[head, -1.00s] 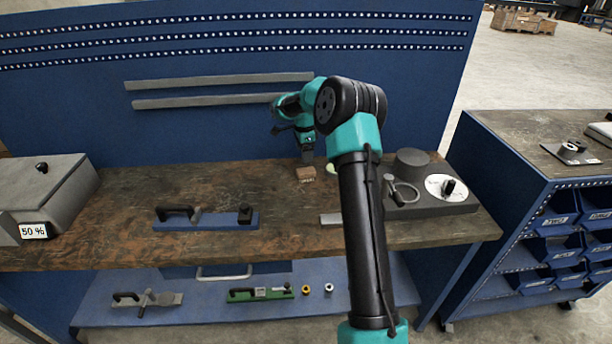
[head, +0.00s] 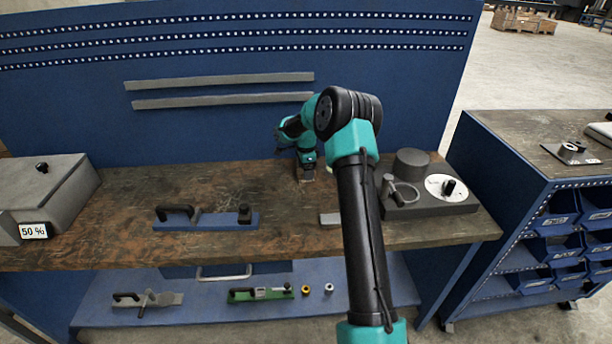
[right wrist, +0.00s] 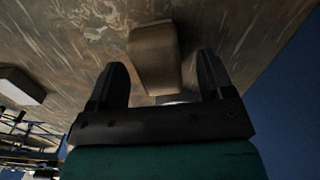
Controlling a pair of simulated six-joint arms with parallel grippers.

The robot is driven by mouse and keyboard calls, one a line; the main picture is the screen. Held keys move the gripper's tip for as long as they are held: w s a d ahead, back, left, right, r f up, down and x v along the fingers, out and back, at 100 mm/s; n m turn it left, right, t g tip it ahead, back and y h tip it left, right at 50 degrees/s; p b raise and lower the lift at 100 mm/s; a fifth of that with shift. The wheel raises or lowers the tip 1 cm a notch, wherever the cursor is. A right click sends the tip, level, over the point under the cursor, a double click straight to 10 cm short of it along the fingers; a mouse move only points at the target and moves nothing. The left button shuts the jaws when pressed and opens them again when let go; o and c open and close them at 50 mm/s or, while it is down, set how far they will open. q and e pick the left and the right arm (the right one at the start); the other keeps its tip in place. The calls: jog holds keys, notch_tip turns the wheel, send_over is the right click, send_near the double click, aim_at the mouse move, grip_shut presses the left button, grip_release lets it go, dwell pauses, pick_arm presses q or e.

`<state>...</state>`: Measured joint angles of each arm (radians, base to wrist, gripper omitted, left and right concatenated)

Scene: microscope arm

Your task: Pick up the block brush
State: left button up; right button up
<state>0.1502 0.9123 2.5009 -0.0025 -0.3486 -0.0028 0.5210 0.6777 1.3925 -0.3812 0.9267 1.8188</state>
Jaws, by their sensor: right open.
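The block brush is a small brown wooden block (right wrist: 152,45) on the wooden bench top, seen in the right wrist view. In the head view my right gripper (head: 306,177) is down at the bench top towards the back and hides most or all of the block. In the right wrist view its two dark fingers are apart, one on each side of the block's near end, with a gap visible on both sides. My left gripper is not in view.
A blue-based tool with black handles (head: 205,220) lies left on the bench (head: 110,205). A grey box (head: 45,190) stands at far left. A dark grey fixture with a white dial (head: 452,187) stands right. A small grey block (head: 330,219) lies near my arm.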

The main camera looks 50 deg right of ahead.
jog(key=shift+f, duration=1.35)
jog(key=shift+c, duration=0.4)
jog(key=c, duration=0.9)
